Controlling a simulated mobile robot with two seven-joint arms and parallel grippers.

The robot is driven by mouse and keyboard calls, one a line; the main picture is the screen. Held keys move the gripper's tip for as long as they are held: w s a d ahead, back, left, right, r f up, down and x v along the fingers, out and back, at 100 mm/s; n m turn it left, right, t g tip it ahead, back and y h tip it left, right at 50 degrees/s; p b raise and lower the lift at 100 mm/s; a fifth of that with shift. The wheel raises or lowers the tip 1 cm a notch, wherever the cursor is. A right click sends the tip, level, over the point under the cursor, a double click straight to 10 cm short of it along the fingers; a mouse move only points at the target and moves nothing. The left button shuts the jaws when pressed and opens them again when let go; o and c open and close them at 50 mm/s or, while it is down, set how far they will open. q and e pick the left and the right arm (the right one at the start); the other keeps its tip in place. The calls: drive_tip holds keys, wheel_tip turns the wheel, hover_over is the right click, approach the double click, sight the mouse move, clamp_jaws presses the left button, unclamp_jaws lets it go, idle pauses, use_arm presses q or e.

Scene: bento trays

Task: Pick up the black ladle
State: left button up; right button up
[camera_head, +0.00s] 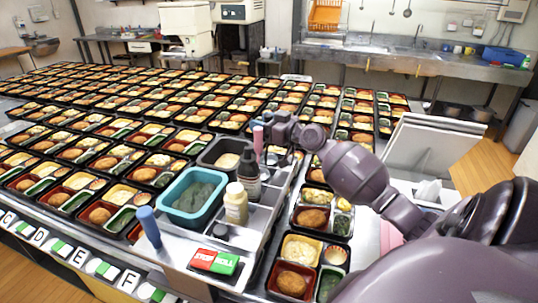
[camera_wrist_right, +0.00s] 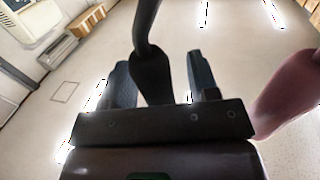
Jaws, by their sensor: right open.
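In the right wrist view, the black ladle (camera_wrist_right: 149,72) shows as a dark curved handle rising between the two fingers of my right gripper (camera_wrist_right: 163,78). The fingers stand apart on either side of it, with gaps visible. In the head view, my right gripper (camera_head: 272,133) is over the back of the serving station, beside a pink handle. The ladle cannot be made out clearly there, and its bowl is hidden. My left gripper is not in view.
A pink handle (camera_wrist_right: 287,92) stands close to the gripper's right in the wrist view. A teal bin (camera_head: 165,205), a dark container (camera_head: 208,157), a yellow bottle (camera_head: 236,206) and a blue handle (camera_head: 149,227) are nearby. Filled bento trays (camera_head: 190,135) crowd the table.

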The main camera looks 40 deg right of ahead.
drive_tip(key=shift+c, duration=0.3)
clamp_jaws()
